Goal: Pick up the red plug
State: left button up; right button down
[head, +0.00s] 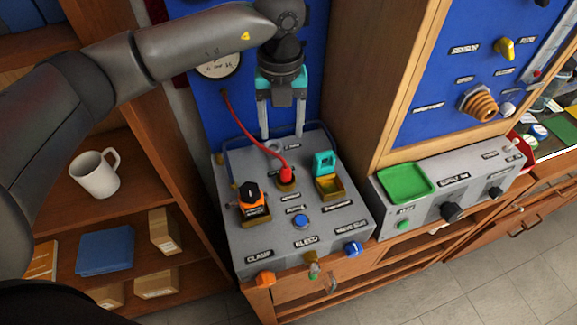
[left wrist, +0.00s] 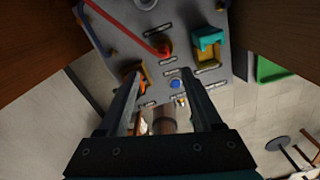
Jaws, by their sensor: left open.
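The red plug (head: 286,175) sits upright in a brownish socket on top of the grey testbench box (head: 240,235). My left gripper (head: 282,134) is open and empty, fingers pointing down, above the back part of the box and behind the plug in the head view. In the left wrist view the red plug (left wrist: 165,50) shows beyond the open fingertips (left wrist: 160,76), apart from them. My right gripper is not in view.
An orange-and-black part (head: 252,200) in a holder stands left of the plug. A teal part (head: 324,162) stands in a yellow holder to its right. A blue button (head: 301,222) lies in front. A green tray (head: 405,184) sits on the neighbouring console.

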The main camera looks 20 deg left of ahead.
pick_arm(q)
send_over(285, 167)
jog(key=f, duration=0.5)
jog(key=shift+s+a+f+p, duration=0.2)
jog(key=shift+s+f+p, duration=0.05)
jog(key=shift+f+p, duration=0.1)
jog(key=shift+w+f, duration=0.1)
jog(key=shift+f, duration=1.4)
jog(key=f, duration=0.3)
jog(key=shift+w+d+f+p, duration=0.1)
jog(key=shift+d+f+p, duration=0.2)
jog(key=shift+p, duration=0.1)
jog(key=shift+f, duration=0.5)
grip_shut()
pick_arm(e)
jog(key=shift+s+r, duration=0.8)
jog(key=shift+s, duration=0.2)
